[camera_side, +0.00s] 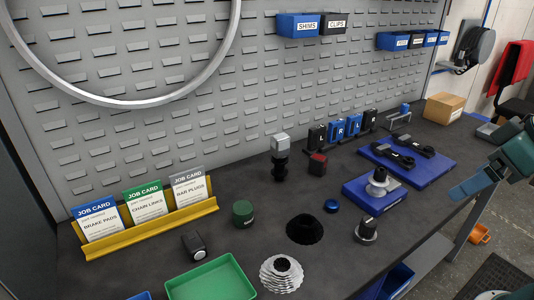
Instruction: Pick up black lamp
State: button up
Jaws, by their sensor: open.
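A small black block with a pale round face (194,246), which looks like the black lamp, sits on the dark bench top, in front of the yellow card rack and just above the green tray. It stands clear and nothing touches it. My gripper (474,186) is at the right edge, partly cut off by the frame, beyond the bench's front edge. It is open, holds nothing in view, and is far from the lamp. A similar small block with a red face (317,163) sits farther back.
Blue trays (376,197) with parts stand at right.

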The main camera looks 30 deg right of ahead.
jog(key=w+a+r+n+g+y, duration=0.1)
jog(key=w+a+r+n, duration=0.15)
jog(key=w, duration=0.35)
jog(key=w+a+r+n+y, duration=0.1)
jog(key=w+a+r+n, duration=0.1)
jog(key=w+a+n, duration=0.3)
jog(key=n+g+y, duration=0.3)
jog(key=n+g, duration=0.2)
jog(key=n, duration=0.6)
send_over(196, 240)
jog(key=d, duration=0.5)
notch_tip(196, 240, down, 17)
jog(key=shift+w+d+x, duration=0.1)
jog(key=shift+w+x, duration=0.05)
jog(key=shift+x, duration=1.9)
jog(key=shift+w+d+x, duration=0.1)
jog(key=shift+w+x, duration=0.05)
jog(key=shift+x, duration=1.85)
jog(key=shift+f, duration=0.25)
jog(key=shift+x, duration=2.5)
